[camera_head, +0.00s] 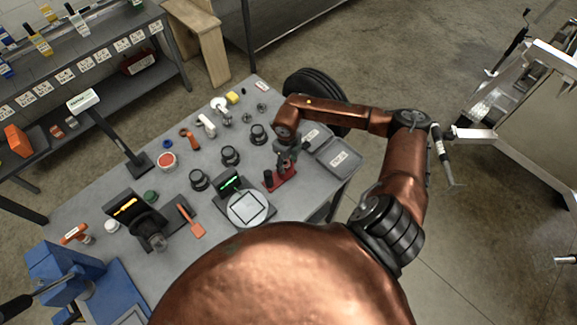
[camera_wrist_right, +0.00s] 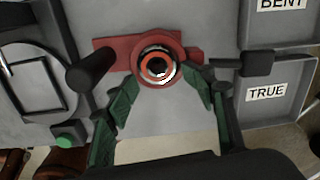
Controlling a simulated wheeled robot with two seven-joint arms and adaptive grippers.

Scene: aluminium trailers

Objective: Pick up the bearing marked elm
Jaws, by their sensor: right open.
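My right gripper (camera_head: 285,163) is over a red fixture (camera_head: 284,178) at the right side of the grey bench. In the right wrist view its two green fingers (camera_wrist_right: 161,78) are spread open on either side of a round metal ring with a dark rim and an orange-red centre (camera_wrist_right: 158,67). This ring, which looks like a bearing, sits on the red fixture (camera_wrist_right: 112,46); contact with the fingers cannot be told. A black post (camera_wrist_right: 92,70) stands on the fixture beside it. Several dark round pieces (camera_head: 230,156) stand on the bench. I cannot read an elm mark. My left gripper is out of view.
Trays marked BENT (camera_wrist_right: 281,18) and TRUE (camera_wrist_right: 270,92) lie right of the fixture. A scale-like device with a square on its plate (camera_head: 248,208) is close on the left. An orange-red scraper (camera_head: 191,221) and a blue machine (camera_head: 65,278) are farther left.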

